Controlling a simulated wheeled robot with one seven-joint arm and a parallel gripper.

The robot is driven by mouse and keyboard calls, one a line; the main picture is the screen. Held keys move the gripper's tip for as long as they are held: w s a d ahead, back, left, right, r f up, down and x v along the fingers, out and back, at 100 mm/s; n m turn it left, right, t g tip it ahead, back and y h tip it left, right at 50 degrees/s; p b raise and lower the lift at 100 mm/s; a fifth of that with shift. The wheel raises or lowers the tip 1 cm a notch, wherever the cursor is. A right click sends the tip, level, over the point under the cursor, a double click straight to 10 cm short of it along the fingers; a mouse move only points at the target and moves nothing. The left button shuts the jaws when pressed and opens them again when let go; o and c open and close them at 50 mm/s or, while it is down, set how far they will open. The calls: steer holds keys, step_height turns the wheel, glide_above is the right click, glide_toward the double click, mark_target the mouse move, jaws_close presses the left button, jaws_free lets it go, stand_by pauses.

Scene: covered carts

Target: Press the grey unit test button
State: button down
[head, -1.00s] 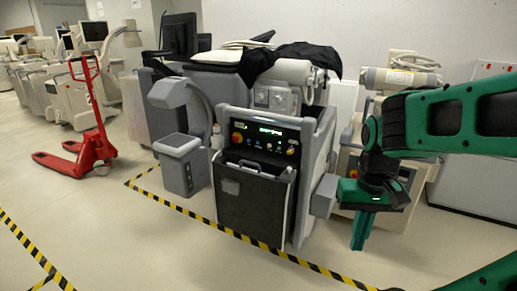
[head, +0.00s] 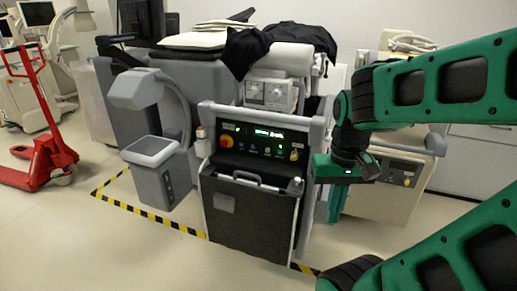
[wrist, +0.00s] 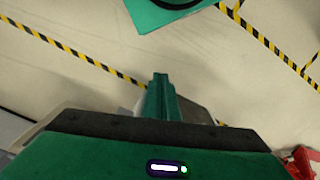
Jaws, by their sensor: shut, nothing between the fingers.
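The grey unit (head: 210,180) stands in the middle of the head view. Its upright front panel (head: 258,145) has a lit green display, a red knob (head: 226,141) on a yellow base, and several small coloured buttons and lamps. The labels are too small to read, so I cannot tell which one is the test button.
A red pallet jack (head: 42,140) stands at the left. Yellow-black tape (head: 150,213) marks the floor around the unit. A beige cart (head: 395,185) stands behind my arm at the right. Floor is open in front.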

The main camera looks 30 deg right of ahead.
steer(key=shift+w+d, duration=0.1)
steer(key=w+d+f+m+t+h, duration=0.1)
steer(key=w+f+m+t, duration=0.3)
steer(key=w, duration=0.9)
steer(key=w+d+f+m+t+h, duration=0.1)
steer(key=w+f+m+t, duration=0.3)
steer(key=w, duration=0.9)
steer(key=w+d+f+m+t, duration=0.2)
steer(key=w+f+m+t, duration=0.2)
steer(key=w+m, duration=0.4)
steer(key=shift+w+d+f+m+h, duration=0.1)
steer(key=shift+w+f+h, duration=0.1)
steer(key=shift+w, duration=0.8)
steer(key=shift+w+d+f+m+h, duration=0.1)
steer(key=shift+w+f, duration=0.15)
steer(key=shift+w, duration=0.7)
steer(key=shift+w+f+m+h, duration=0.1)
steer(key=shift+w+f, duration=0.1)
steer(key=shift+w, duration=0.8)
steer(key=shift+w+f+m+t, duration=0.1)
steer(key=shift+w+m+t, duration=0.4)
steer(key=shift+m, duration=0.1)
